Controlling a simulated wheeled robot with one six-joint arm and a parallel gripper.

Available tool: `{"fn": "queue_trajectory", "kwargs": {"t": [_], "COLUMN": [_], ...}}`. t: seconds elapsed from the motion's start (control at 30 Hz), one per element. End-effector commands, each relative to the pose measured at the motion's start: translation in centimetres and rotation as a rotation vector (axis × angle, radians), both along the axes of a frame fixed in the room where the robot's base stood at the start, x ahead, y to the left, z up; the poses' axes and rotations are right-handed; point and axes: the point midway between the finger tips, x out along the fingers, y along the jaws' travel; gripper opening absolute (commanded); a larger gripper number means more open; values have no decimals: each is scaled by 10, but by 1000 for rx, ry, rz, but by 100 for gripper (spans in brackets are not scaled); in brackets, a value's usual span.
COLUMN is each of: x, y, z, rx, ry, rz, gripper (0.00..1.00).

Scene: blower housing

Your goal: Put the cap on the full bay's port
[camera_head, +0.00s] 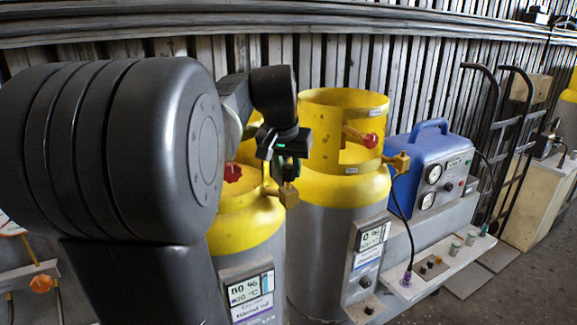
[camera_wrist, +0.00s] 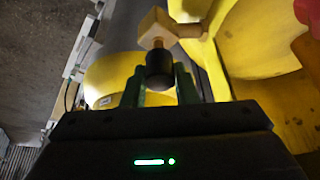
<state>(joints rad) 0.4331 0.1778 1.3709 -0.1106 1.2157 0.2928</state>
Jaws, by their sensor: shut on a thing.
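My gripper (camera_head: 279,165) hangs over the left yellow-and-grey cylinder (camera_head: 245,232), whose display (camera_head: 250,293) reads 80 %. In the wrist view, my gripper (camera_wrist: 160,88) is shut on a black cap (camera_wrist: 159,70) between its green fingers. The cap lines up with the end of a brass port (camera_wrist: 157,27) and appears to meet it; I cannot tell how far it is seated. That cylinder's brass port also shows in the head view (camera_head: 289,194), just below the fingers. The cap cannot be made out in the head view.
A second cylinder (camera_head: 330,225), its display (camera_head: 373,236) reading 0 %, stands to the right with a tall yellow collar. A red valve knob (camera_head: 232,172) is close left of my gripper. A blue machine (camera_head: 432,165) and a shelf with small parts (camera_head: 440,262) lie further right.

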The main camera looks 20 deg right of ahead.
Motion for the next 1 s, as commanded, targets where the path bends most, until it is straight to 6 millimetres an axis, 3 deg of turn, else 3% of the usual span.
{"fn": "queue_trajectory", "kwargs": {"t": [1.0], "x": [0], "y": [0], "z": [-24], "rx": [0], "ry": [0], "rz": [0], "gripper": [5]}}
